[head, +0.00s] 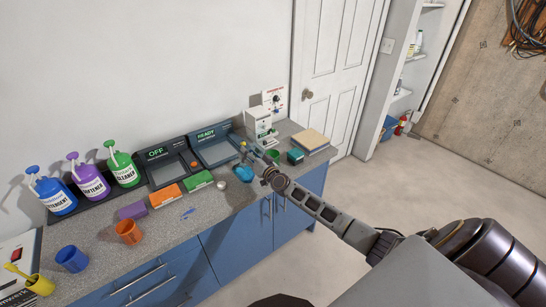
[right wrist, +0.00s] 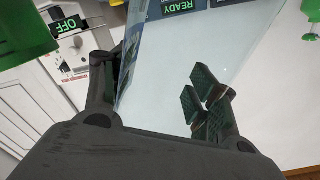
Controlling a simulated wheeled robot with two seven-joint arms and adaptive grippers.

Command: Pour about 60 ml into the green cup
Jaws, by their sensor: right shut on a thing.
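The green cup (head: 273,154) stands on the counter near its right end, just right of my right gripper. A green form at the upper left of the right wrist view (right wrist: 24,28) looks like this cup, cut off by the frame. My right gripper (head: 257,158) is shut on a clear, pale container (right wrist: 190,65), which shows between its fingers in the right wrist view. A small bright blue shape (head: 243,173) lies just below the gripper in the head view; I cannot tell whether it belongs to the held container. Its liquid level is unclear. My left gripper is not in view.
A white device (head: 258,122) and a READY station (head: 214,145) stand behind. An OFF station (head: 170,163), orange block (head: 165,195) and green block (head: 197,181) are left. Pump bottles (head: 90,181) line the wall. Orange (head: 128,232) and blue (head: 72,259) cups stand front left.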

